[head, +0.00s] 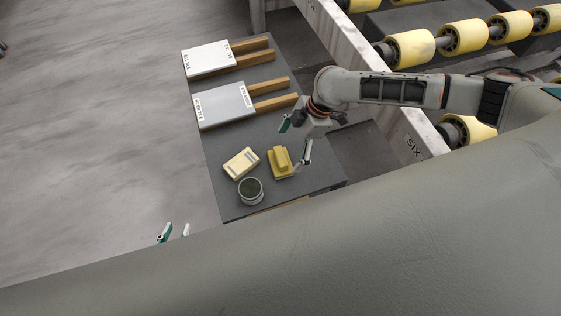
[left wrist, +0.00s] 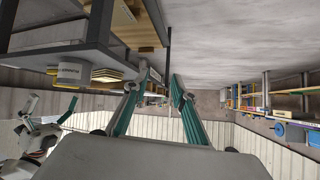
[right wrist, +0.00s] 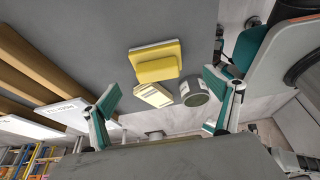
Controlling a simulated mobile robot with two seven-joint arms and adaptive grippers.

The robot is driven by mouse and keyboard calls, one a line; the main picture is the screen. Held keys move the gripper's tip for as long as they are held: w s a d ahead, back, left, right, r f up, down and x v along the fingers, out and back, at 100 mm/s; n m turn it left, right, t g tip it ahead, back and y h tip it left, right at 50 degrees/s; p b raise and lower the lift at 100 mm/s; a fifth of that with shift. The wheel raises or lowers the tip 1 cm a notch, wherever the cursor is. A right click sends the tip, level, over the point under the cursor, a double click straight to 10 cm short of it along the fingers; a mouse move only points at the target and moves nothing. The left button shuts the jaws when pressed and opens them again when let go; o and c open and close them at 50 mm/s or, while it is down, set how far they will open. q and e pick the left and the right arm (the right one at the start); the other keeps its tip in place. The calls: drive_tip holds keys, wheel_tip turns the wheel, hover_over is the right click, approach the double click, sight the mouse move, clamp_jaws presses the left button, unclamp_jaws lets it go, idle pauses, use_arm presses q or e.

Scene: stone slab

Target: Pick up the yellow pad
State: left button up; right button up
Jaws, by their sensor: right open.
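The yellow pad (head: 281,161), a block with a raised ridge on top, lies on the dark slab near its right edge. It also shows in the right wrist view (right wrist: 157,62), ahead of the fingers. My right gripper (head: 295,145) is open and empty beside the pad, with one finger close to its right side; I cannot tell whether they touch. My left gripper (head: 175,231) is open and empty, off the slab at the lower left, partly hidden by my own body. In the left wrist view its two fingers (left wrist: 162,82) stand apart with nothing between.
A cream box (head: 241,163) lies just left of the pad, and a round tin (head: 251,190) stands below them on the slab (head: 235,142). Two flat boards with wooden bars (head: 224,105) lie farther back. A metal frame with yellow rollers (head: 410,48) stands at the right.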

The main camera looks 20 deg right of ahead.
sight(284, 155)
drive_tip(key=shift+d+f, duration=0.15)
drive_tip(key=shift+x, duration=0.95)
drive_tip(key=shift+w+b+x, duration=0.1)
drive_tip(key=shift+b+x, duration=0.3)
drive_tip(key=shift+x, duration=1)
drive_tip(key=shift+w+b+x, duration=0.15)
drive_tip(key=shift+b+x, duration=0.2)
drive_tip(key=shift+x, duration=1.05)
drive_tip(key=shift+c, duration=0.4)
drive_tip(key=c, duration=1.2)
